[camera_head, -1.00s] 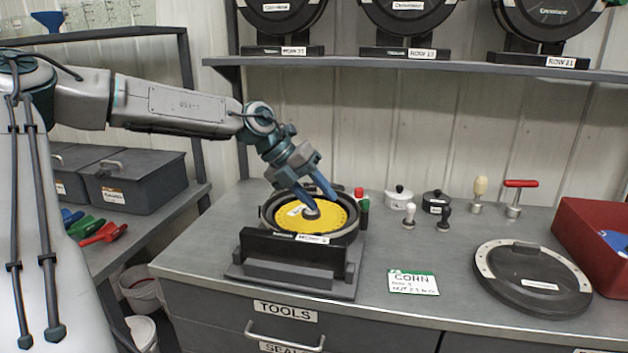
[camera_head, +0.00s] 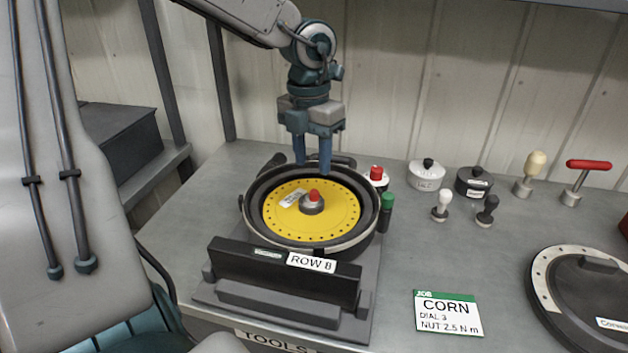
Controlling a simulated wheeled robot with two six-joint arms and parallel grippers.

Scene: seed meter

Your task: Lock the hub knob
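The hub knob (camera_head: 313,203) is a small grey cylinder with a red top, at the middle of a yellow seed disc (camera_head: 338,217). The disc lies inside the round black meter housing (camera_head: 262,238), on a stand labelled ROW 8. My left gripper (camera_head: 312,166) points down over the far side of the housing, apart from the knob. Its two blue fingers are spread with nothing between them. Whether the knob is locked cannot be told from its look. My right gripper is out of view.
A red-topped piece (camera_head: 376,176) and a green-topped piece (camera_head: 387,206) stand close right of the housing. Several small knobs and handled tools stand behind. A CORN job card (camera_head: 447,313) lies at front right, near a round black cover (camera_head: 590,300). The bench between is clear.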

